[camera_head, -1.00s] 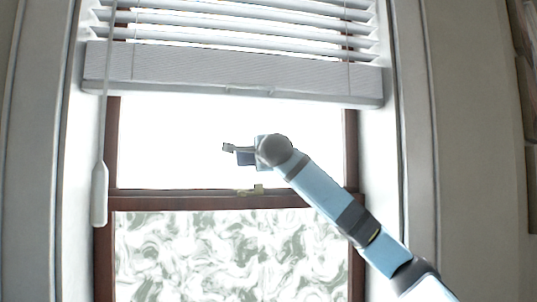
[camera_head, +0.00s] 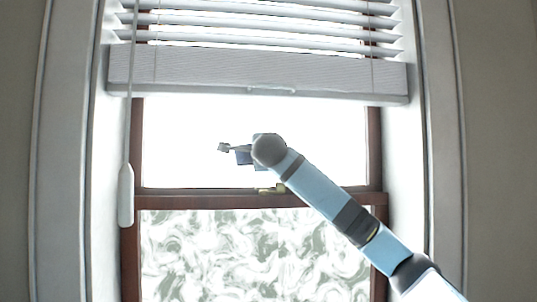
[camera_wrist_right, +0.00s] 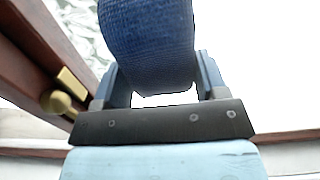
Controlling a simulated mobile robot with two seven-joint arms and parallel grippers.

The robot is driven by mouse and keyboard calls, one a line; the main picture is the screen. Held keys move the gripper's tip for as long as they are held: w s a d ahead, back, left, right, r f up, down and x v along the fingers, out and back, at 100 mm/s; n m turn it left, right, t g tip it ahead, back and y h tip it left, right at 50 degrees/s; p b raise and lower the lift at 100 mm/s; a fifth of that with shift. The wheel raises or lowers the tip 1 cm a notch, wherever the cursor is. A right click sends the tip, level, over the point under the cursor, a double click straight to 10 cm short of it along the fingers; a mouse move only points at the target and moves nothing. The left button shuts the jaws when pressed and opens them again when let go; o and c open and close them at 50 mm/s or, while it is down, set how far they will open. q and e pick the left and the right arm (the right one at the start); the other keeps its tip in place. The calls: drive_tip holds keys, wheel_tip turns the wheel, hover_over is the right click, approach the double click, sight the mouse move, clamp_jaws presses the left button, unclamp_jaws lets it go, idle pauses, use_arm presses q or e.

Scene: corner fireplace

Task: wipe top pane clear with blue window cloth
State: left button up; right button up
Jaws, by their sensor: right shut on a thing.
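The top pane (camera_head: 190,135) is bright white behind my right arm in the head view. My right gripper (camera_head: 228,149) is in front of this pane, a little left of its middle and above the wooden crossbar. In the right wrist view my right gripper (camera_wrist_right: 158,85) is shut on the blue window cloth (camera_wrist_right: 148,40), a dark blue ribbed roll between its fingers. A small dark blue patch of the cloth shows beside the gripper in the head view (camera_head: 243,157). I cannot tell whether the cloth touches the glass. My left gripper is not in view.
A raised white blind (camera_head: 260,75) hangs above the pane, with a cord pull (camera_head: 126,195) at its left. A brass latch (camera_head: 270,188) sits on the crossbar (camera_head: 220,201) just below my gripper. A patterned lower pane (camera_head: 230,255) is underneath.

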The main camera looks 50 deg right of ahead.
sight(242, 154)
drive_tip(key=shift+w+a+f+b, duration=0.1)
drive_tip(key=shift+w+a+b, duration=0.65)
drive_tip(key=shift+a, duration=0.3)
drive_tip(key=shift+w+a+b, duration=0.3)
drive_tip(key=shift+w+a, duration=0.55)
drive_tip(key=shift+a, duration=0.05)
drive_tip(key=shift+d, duration=0.1)
drive_tip(key=shift+s+a, duration=0.35)
drive_tip(key=b+v, duration=0.1)
drive_tip(key=v, duration=0.2)
drive_tip(key=shift+s+a+b, duration=0.2)
drive_tip(key=shift+b, duration=0.1)
drive_tip(key=shift+v, duration=0.8)
drive_tip(key=shift+b+v, duration=0.5)
drive_tip(key=shift+v, duration=1)
